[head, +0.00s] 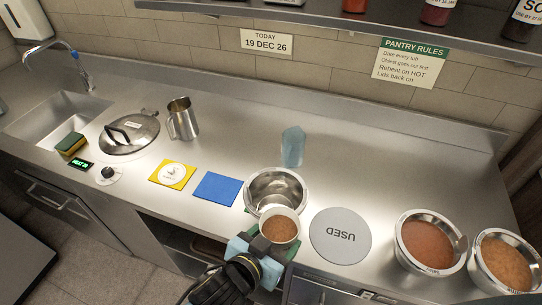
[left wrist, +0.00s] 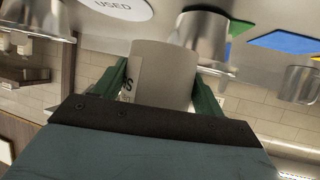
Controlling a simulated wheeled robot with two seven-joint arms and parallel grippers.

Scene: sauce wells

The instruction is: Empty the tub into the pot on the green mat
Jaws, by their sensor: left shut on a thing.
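The tub (head: 281,229) is white and round, with brown contents that show through its open top. My left gripper (head: 268,245) is shut on the tub, one finger on each side, and the tub looks about upright. The tub (left wrist: 160,75) also shows between the green fingers in the left wrist view. The steel pot (head: 262,184) stands just behind the tub, whose rim overlaps the pot's near edge in the head view. The pot looks empty where its inside shows. Only a sliver of the green mat (left wrist: 240,27) shows, beside the pot (left wrist: 204,32). My right gripper is not in view.
A grey disc marked USED (head: 341,236) lies right of the pot. Two bowls of brown food (head: 428,243) stand further right. A blue mat (head: 217,188) and a yellow mat (head: 160,179) lie left. A pale blue translucent object (head: 292,147) stands behind the pot.

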